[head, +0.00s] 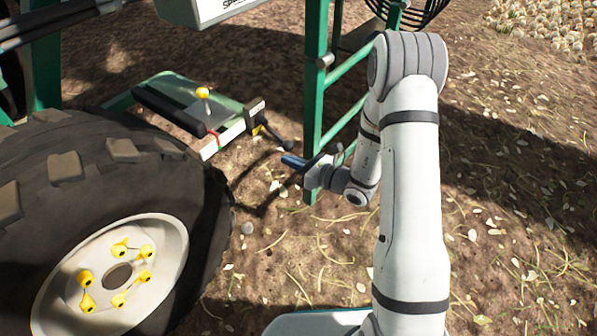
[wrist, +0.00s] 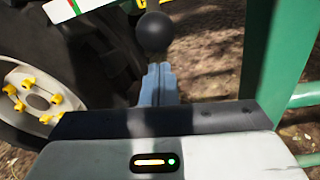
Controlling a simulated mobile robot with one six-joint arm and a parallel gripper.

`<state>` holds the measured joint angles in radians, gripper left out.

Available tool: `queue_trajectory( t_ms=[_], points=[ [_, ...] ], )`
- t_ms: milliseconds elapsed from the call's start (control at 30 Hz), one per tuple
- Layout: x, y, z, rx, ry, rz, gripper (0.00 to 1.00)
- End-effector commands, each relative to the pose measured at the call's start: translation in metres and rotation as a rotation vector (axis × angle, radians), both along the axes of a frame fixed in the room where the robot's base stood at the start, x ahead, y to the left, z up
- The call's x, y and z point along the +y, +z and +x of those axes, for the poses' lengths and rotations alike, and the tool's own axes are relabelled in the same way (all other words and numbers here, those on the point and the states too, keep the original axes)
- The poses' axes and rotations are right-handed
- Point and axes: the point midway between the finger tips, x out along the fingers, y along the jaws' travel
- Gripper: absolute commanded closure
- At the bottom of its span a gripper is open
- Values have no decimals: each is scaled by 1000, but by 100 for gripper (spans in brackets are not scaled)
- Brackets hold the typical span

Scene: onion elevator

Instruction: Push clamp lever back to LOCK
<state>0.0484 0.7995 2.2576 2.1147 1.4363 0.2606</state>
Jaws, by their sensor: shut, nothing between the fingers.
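A clamp lever with a black ball knob (head: 287,144) sticks out to the right from the end of a metal bracket. The knob (wrist: 153,32) shows large in the wrist view, just beyond my fingertips. My gripper (head: 291,160) has blue fingers, shut and empty, just below the knob in the head view. In the wrist view my gripper (wrist: 158,70) points at the knob's underside; I cannot tell whether it touches. The lever's shaft is largely hidden in the wrist view. No LOCK label is readable.
A yellow-knobbed lever (head: 203,93) stands on the platform with a white plate (head: 222,134) marked red. A large tyre (head: 95,190) fills the left. A green ladder post (head: 316,90) stands close right of my gripper. Open soil (head: 510,200) lies to the right.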

Motion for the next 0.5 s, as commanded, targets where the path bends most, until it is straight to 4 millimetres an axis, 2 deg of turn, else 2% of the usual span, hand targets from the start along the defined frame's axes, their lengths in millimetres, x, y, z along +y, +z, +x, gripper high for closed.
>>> queue_trajectory(
  t_ms=[200, 500],
  points=[
    [-4, 13, 0, -1, 1, 0, 100],
    [-5, 15, -1, 1, 2, 0, 100]
  ],
)
